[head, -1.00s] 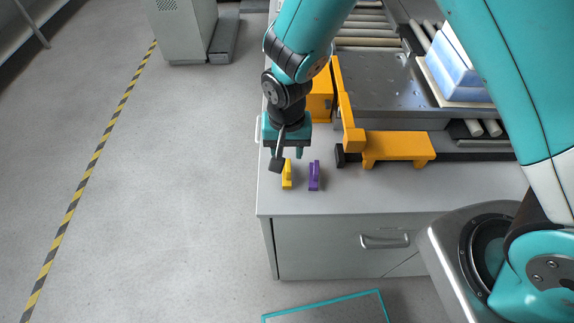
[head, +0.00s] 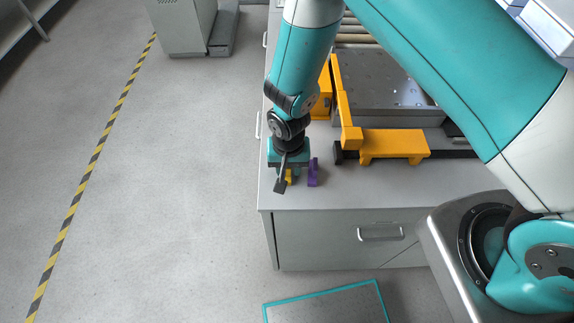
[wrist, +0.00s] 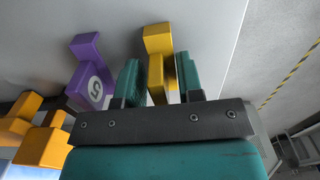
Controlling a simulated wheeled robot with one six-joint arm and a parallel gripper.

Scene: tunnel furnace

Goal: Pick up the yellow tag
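The yellow tag (head: 289,176) stands on the grey cabinet top near its left end, partly hidden by my gripper in the head view. In the wrist view the yellow tag (wrist: 158,42) lies between my gripper's two teal fingers, with its upper block sticking out past the fingertips. My gripper (head: 287,175) points down over it. In the wrist view my gripper (wrist: 159,72) is open, with a finger on each side of the tag. Whether either finger touches the tag is hard to tell.
A purple tag (head: 313,173) marked 5 stands close to the right of the yellow tag; it also shows in the wrist view (wrist: 90,75). An orange bracket (head: 393,144) and the metal conveyor plate (head: 385,85) lie to the right and behind. The cabinet's front edge is clear.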

